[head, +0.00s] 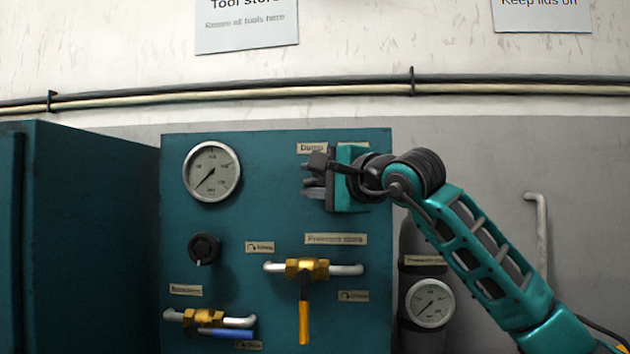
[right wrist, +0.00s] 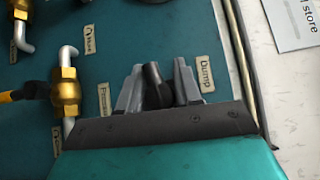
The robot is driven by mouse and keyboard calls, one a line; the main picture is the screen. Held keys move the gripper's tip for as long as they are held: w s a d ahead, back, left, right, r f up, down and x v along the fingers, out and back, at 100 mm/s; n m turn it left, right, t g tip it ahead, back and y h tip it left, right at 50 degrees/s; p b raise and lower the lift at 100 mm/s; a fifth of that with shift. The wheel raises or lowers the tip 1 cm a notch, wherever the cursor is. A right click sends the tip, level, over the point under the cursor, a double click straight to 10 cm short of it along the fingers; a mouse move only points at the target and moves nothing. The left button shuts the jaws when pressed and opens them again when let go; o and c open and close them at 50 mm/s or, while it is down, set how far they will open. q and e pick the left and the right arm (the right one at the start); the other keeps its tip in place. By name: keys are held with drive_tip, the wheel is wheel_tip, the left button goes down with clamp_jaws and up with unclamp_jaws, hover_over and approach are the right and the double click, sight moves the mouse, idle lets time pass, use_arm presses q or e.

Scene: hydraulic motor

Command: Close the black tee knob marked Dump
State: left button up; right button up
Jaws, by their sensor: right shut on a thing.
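The black tee knob (right wrist: 153,82) shows in the right wrist view between the two grey fingers of my right gripper (right wrist: 158,88). The gripper is shut on it, at the panel just beside the Dump label (right wrist: 205,72). In the head view my right gripper (head: 315,187) is at the upper right of the teal panel, just under the Dump label (head: 311,148). There the gripper hides the knob, and I cannot tell how far it is turned. My left gripper is in neither view.
The teal panel (head: 230,225) also carries a gauge (head: 211,171), a black round knob (head: 204,249), a brass valve with a yellow lever (head: 305,300) and one with a blue lever (head: 232,334). A grey cylinder with a gauge (head: 429,303) stands to the right.

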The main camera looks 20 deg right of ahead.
drive_tip(key=shift+f+m+t+b, duration=0.3)
drive_tip(key=shift+m+t+b, duration=0.1)
drive_tip(key=shift+b, duration=1.35)
drive_tip(key=shift+r+m+t+b, duration=0.4)
drive_tip(key=shift+m+t+b, duration=0.2)
drive_tip(key=shift+m+b, duration=0.1)
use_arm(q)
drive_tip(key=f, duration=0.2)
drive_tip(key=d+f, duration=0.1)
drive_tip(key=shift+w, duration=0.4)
use_arm(e)
drive_tip(key=shift+r, duration=0.1)
drive_tip(key=o, duration=0.7)
drive_tip(key=shift+c, duration=0.2)
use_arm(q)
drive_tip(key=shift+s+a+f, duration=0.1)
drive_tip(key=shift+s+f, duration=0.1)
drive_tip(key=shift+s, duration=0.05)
use_arm(e)
drive_tip(key=o, duration=0.3)
